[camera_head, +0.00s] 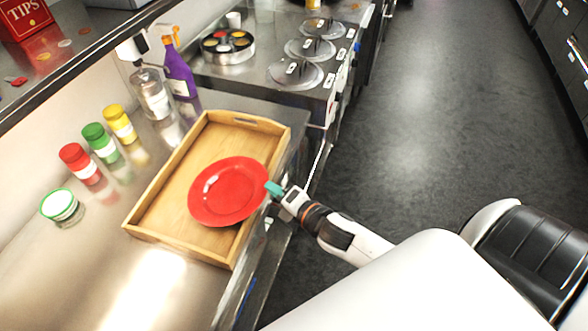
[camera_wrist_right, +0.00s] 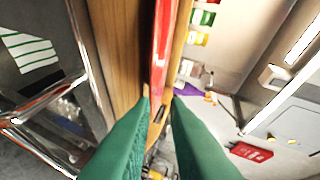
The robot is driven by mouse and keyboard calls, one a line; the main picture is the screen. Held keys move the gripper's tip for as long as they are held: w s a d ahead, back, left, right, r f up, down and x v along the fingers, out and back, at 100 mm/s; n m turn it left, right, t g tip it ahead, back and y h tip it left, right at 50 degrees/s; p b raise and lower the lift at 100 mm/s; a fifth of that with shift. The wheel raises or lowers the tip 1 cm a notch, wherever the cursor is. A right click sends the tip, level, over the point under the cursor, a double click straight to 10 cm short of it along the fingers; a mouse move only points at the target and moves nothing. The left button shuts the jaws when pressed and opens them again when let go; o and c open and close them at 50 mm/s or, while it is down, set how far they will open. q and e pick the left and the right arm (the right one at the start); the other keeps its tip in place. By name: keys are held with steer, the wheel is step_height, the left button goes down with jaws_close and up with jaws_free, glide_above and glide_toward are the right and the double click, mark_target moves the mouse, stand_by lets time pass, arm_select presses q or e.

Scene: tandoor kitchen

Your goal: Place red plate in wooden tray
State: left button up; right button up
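The red plate (camera_head: 229,191) is over the wooden tray (camera_head: 150,219) on the steel counter, tilted within the tray's outline. I cannot tell whether it touches the tray floor. My right gripper (camera_head: 273,188) is at the plate's right edge, with its teal fingertips on the rim. In the right wrist view the two green fingers (camera_wrist_right: 162,105) close around the thin red plate edge (camera_wrist_right: 160,55), and the wooden tray (camera_wrist_right: 115,50) runs beside it. My left gripper is not in view.
The front-left counter is clear.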

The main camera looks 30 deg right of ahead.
steer(key=b+v, duration=0.1)
steer(key=v, duration=0.7)
steer(key=shift+r, duration=0.1)
steer(key=s+d+f+m+g+h, duration=0.1)
steer(key=s+d+f+m+g, duration=0.15)
steer(key=f, duration=0.75)
steer(key=s+d+f+m+g+h, duration=0.15)
steer(key=f+m, duration=0.25)
steer(key=f, duration=0.5)
steer(key=s+d+f+m+g, duration=0.15)
steer(key=f+m, duration=0.25)
steer(key=f, duration=0.6)
steer(key=s+a+f+m+g, duration=0.2)
steer(key=s+f+m+g, duration=0.2)
steer(key=s+f, duration=0.5)
steer(key=s+a+f+m+g, duration=0.3)
steer(key=s+f+m, duration=0.3)
steer(key=s+f, duration=0.4)
steer(key=s+g, duration=0.1)
steer(key=s, duration=0.4)
steer(key=shift+s+f, duration=0.25)
steer(key=shift+s, duration=0.05)
